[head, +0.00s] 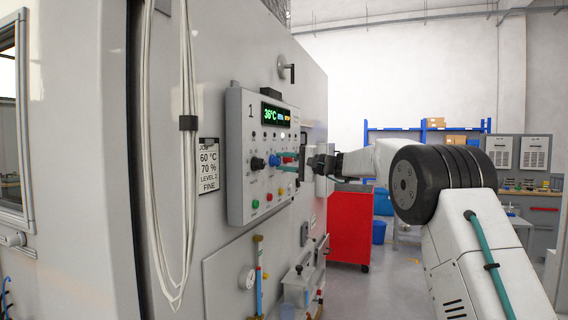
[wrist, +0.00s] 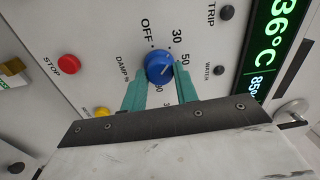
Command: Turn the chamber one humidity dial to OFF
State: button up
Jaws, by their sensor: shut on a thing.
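The control panel (head: 235,195) marked 1 is on the chamber wall. Its blue humidity dial (wrist: 157,66) is labelled DAMP %, with OFF, 30 and 50 around it in the wrist view. A pale pointer mark shows on the dial's face, but which number it points to is hard to tell. In the head view the blue dial (head: 274,160) sits right of a black dial (head: 257,163). My gripper (wrist: 162,72) has its teal fingers on both sides of the blue dial, shut on it. In the head view my gripper (head: 288,166) reaches the panel from the right.
A red STOP button (wrist: 69,65), a yellow button (wrist: 102,112) and black TRIP (wrist: 227,12) and WATER (wrist: 218,70) knobs are near the dial. The lit display (head: 275,115) reads 36°C. A job card (head: 209,168) reads 60 °C, 70 %. A red cabinet (head: 350,225) stands behind.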

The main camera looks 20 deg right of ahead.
jog(key=n, duration=0.5)
jog(key=shift+n+g, duration=0.4)
jog(key=shift+n, duration=2.3)
jog(key=o, duration=1)
jog(key=shift+c, duration=0.2)
jog(key=v, duration=0.7)
jog(key=shift+d, duration=0.4)
jog(key=shift+s, duration=0.1)
